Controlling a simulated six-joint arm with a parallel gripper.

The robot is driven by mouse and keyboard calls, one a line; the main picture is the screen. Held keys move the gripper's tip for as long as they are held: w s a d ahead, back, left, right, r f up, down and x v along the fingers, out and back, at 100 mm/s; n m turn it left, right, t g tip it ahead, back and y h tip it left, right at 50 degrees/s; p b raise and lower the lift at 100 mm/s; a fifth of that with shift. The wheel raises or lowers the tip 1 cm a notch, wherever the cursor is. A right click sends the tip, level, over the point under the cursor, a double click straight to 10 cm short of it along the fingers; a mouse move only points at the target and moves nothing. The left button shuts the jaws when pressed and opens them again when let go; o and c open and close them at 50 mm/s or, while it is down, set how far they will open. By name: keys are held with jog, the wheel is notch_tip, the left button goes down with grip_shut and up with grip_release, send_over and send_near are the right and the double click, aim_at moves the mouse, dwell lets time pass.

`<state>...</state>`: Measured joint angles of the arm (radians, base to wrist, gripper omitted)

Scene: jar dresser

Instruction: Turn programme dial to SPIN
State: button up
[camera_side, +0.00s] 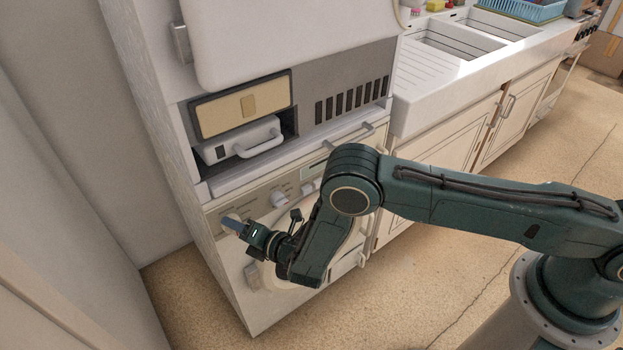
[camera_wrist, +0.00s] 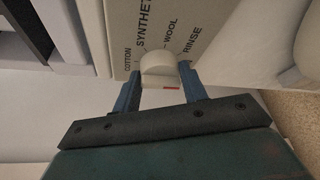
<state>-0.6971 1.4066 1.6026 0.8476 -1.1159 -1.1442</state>
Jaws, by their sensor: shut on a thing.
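The programme dial (camera_wrist: 158,66) is a pale, rounded knob on the washing machine's panel. Around it in the wrist view are the printed words COTTON, SYNTHETIC (cut off), WOOL and RINSE; no SPIN label shows. A small red mark (camera_wrist: 172,88) lies by the dial's near edge. My gripper (camera_wrist: 159,76) has one blue finger on each side of the dial and is shut on it. In the side view my gripper (camera_side: 231,221) is at the left end of the panel and hides the dial.
Other knobs (camera_side: 279,199) sit on the panel right of my gripper. The round washer door is below, partly behind my arm. A drawer with a white handle (camera_side: 258,145) is above. A sink (camera_side: 455,55) and cupboards stand to the right. The floor in front is clear.

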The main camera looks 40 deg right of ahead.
dwell(0.4)
jog(key=o, duration=1)
jog(key=shift+c, duration=0.2)
jog(key=shift+s, duration=0.2)
jog(key=v, duration=0.7)
jog(key=shift+d, duration=0.1)
